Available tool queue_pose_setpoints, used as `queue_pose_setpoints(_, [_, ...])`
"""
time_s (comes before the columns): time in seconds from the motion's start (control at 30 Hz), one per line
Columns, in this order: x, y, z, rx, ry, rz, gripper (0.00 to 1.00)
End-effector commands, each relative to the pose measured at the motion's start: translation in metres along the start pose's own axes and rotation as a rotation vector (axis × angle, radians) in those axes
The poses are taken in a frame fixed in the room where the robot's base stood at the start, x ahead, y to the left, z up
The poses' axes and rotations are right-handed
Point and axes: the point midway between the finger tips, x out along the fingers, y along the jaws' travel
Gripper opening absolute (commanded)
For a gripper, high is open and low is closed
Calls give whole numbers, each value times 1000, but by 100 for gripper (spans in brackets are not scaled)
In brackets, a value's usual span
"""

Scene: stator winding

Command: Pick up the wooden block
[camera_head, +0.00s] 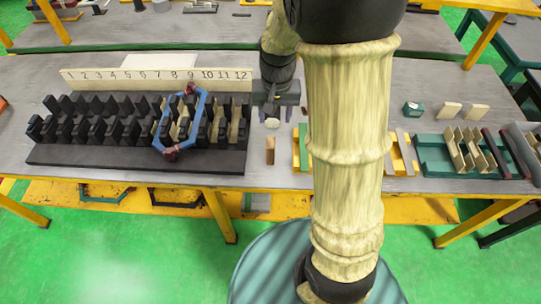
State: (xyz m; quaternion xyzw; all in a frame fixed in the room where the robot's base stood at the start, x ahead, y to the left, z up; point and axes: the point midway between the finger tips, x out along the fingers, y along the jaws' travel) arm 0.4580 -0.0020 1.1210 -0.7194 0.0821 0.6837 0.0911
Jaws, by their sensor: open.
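A small upright wooden block (270,151) stands on the grey table near its front edge, just right of the black slotted fixture. My gripper (276,112) hangs above and slightly behind the block in the picture, with its jaws apart and nothing visible between them. The block appears clear of the fingers, but the exact height gap cannot be told. My pale arm link hides the table to the right of the gripper.
The black slotted fixture (120,158) fills the left, with a blue coil frame (202,118) on it and a numbered strip (100,78) behind. A green tray (431,160) with wooden pieces and a small green box (413,109) are at right.

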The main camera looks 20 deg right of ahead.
Motion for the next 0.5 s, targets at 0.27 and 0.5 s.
queue_pose_setpoints(0.27, [19, -10, -31, 71, -51, 22, 51])
queue_pose_setpoints(0.5, [18, -10, -30, 70, -50, 21, 51])
